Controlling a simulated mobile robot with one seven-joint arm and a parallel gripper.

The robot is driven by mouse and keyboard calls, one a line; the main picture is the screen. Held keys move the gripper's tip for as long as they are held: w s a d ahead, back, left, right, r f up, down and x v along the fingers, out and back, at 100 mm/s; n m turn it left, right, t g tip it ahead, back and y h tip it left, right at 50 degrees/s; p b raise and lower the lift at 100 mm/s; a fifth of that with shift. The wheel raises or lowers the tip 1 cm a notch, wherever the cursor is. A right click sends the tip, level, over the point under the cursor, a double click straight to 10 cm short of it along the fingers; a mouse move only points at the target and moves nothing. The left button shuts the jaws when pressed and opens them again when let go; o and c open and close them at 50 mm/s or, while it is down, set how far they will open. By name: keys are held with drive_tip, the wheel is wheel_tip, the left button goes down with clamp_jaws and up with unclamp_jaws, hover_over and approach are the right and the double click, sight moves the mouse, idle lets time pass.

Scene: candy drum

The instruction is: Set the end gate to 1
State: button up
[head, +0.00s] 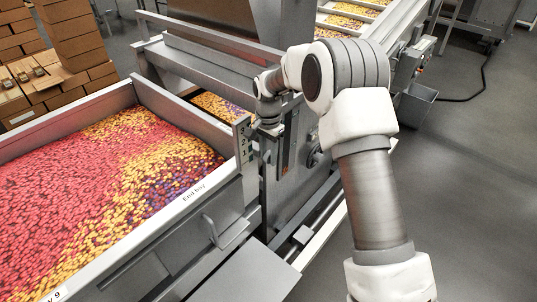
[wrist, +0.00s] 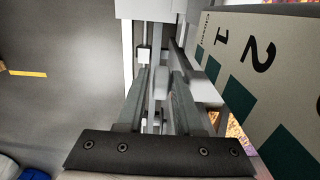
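The end gate's scale plate (wrist: 232,75) fills the right of the wrist view, pale with dark green squares. The numbers 1 and 2 and the word "Closed" show on it. In the head view the plate (head: 243,140) stands at the right end of the candy bay, close to my gripper (head: 268,128). In the wrist view my gripper (wrist: 160,88) has its two fingers apart, left of the plate. Grey bars and pale blocks show between and beyond the fingers. I cannot make out the gate's pointer or its exact setting.
The "End bay" tray (head: 150,235) holds red, yellow and purple candies. A grey handle (head: 226,232) sticks out from its front. Cardboard boxes (head: 75,40) are stacked at the upper left. Floor (head: 460,180) at the right is clear.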

clamp_jaws()
idle(1.5)
